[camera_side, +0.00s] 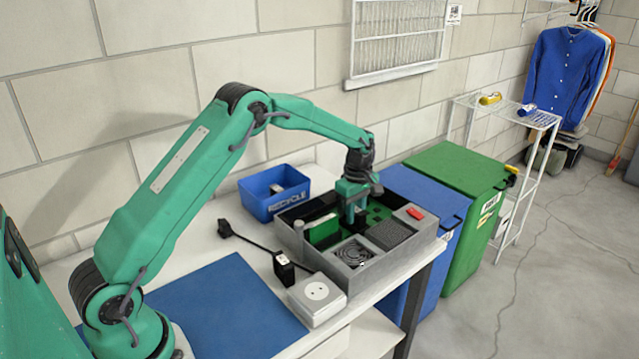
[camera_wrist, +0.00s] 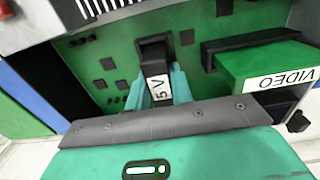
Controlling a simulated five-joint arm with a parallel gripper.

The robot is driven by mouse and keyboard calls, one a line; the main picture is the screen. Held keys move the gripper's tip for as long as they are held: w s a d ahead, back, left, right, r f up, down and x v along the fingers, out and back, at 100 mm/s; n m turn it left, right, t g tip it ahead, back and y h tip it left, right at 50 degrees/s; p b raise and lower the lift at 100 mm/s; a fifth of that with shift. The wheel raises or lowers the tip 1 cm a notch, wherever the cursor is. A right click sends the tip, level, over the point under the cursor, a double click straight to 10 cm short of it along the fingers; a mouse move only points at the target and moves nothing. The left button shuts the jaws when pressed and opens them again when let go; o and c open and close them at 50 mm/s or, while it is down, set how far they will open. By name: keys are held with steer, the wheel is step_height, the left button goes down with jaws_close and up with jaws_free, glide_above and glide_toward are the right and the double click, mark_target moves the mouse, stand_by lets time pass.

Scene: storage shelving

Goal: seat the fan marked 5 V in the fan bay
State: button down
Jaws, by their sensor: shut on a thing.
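My gripper (camera_wrist: 158,88) is shut on a dark block with a white "5 V" label (camera_wrist: 160,86), which I take as the fan marked 5 V. The label faces the wrist camera. In the side view my gripper (camera_side: 350,215) reaches down into an open grey case (camera_side: 373,276), over its green board (camera_side: 378,213). The held fan is mostly hidden there by my fingers. Its far end meets a dark square frame in the wrist view; I cannot tell whether it sits in it. A round fan-like part (camera_side: 353,252) lies in the case's front corner. Which spot is the fan bay is unclear.
A green card marked VIDEO (camera_wrist: 270,68) stands close to the right of my fingers in the wrist view. A blue recycle bin (camera_side: 266,207) is behind the case.

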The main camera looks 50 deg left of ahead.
steer(key=c, duration=1.2)
jaws_free()
steer(key=shift+c, duration=0.2)
step_height(320, 180, up, 12)
steer(key=shift+r, duration=0.15)
